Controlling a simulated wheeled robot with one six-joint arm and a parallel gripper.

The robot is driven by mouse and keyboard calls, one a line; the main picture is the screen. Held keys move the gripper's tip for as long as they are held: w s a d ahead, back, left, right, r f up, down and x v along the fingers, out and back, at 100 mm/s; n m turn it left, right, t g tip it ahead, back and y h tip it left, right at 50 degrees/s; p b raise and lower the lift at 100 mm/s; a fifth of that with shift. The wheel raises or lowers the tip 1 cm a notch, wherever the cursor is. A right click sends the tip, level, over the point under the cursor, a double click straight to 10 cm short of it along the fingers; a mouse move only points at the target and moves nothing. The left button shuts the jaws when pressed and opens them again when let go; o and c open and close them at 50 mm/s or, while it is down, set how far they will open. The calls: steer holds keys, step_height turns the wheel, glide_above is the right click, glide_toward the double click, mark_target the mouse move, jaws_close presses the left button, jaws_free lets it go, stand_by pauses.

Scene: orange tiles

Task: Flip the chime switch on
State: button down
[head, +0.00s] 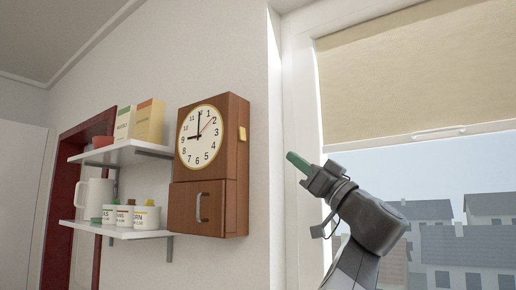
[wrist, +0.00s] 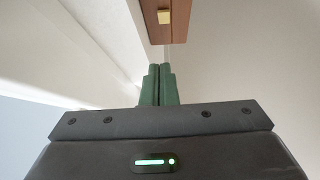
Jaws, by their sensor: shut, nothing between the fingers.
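The wooden wall clock (head: 240,185) hangs on the wall, with a white dial above and a small door with a handle below. A small yellow switch (head: 242,134) sits on its right side face. In the wrist view the switch (wrist: 166,17) shows at the top, on the brown clock side (wrist: 181,22). Whether it is on or off I cannot tell. My gripper (head: 291,157) is right of the clock, apart from it, with green fingers pointing toward it. In the wrist view the fingers (wrist: 160,68) are together and empty, below the switch in the picture.
Two white shelves (head: 120,155) with jars, boxes, a bowl and a kettle are left of the clock. A window with a beige blind (head: 415,75) is on the right. Its white frame (head: 300,100) stands close to my gripper. The space between gripper and clock is clear.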

mark_target(243, 135)
steer(key=shift+s+a+r+n+g+y, duration=0.15)
steer(key=shift+s+n+g+y, duration=0.1)
steer(key=shift+n+g+y, duration=0.25)
steer(key=p+x, duration=0.4)
steer(key=x, duration=0.6)
steer(key=shift+w+a+r, duration=0.1)
steer(key=shift+w+a, duration=0.05)
steer(key=shift+a, duration=0.05)
steer(key=shift+w+a+f, duration=0.15)
steer(key=shift+w+a, duration=0.15)
steer(key=shift+a, duration=0.15)
steer(key=shift+w+a+f, duration=0.2)
steer(key=shift+w+a, duration=0.15)
steer(key=shift+a, duration=0.1)
steer(key=shift+w+a+f, duration=0.15)
steer(key=shift+w+a, duration=0.3)
steer(key=shift+a, duration=0.1)
